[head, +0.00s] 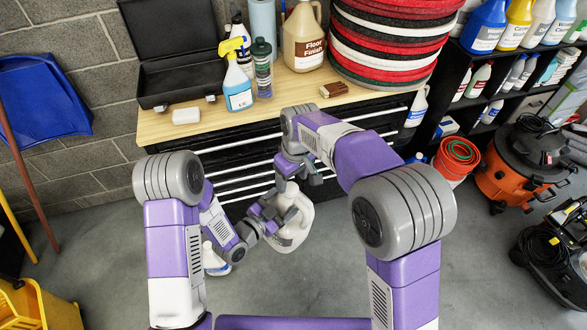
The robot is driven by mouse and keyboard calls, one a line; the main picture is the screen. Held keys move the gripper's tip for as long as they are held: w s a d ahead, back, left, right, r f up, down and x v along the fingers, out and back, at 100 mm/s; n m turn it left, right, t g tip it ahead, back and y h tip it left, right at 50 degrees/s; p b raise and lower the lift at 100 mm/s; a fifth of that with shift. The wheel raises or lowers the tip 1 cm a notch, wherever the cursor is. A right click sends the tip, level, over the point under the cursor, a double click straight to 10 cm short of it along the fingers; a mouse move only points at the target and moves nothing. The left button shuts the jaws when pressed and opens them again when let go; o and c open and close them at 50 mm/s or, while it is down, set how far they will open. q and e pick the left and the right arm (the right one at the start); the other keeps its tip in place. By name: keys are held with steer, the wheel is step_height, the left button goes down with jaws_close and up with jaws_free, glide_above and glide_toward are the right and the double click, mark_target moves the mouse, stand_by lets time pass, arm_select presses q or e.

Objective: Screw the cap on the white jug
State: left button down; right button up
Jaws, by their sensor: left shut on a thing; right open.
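The white jug (293,232) hangs in front of the bench drawers, above the floor, with a dark label low on its side. My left gripper (270,213) is shut on the jug at its upper left side. My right gripper (294,172) is open just above the top of the jug, pointing down. The jug's neck is mostly hidden by the grippers. I cannot make out the cap.
The wooden bench (210,125) behind holds an open black case (178,68), a spray bottle (238,85), a Floor Finish jug (303,40) and stacked pads (395,45). A white bottle (213,262) is low beside my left forearm. An orange vacuum (515,165) stands right.

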mark_target(291, 188)
arm_select(q)
steer(key=shift+r, duration=0.2)
arm_select(e)
steer(key=shift+a+f, duration=0.1)
steer(key=shift+f, duration=1.75)
steer(key=shift+c, duration=0.5)
steer(key=c, duration=1)
steer(key=o, duration=1.2)
steer(key=shift+o, duration=0.2)
step_height(291, 188, up, 12)
steer(key=d, duration=0.1)
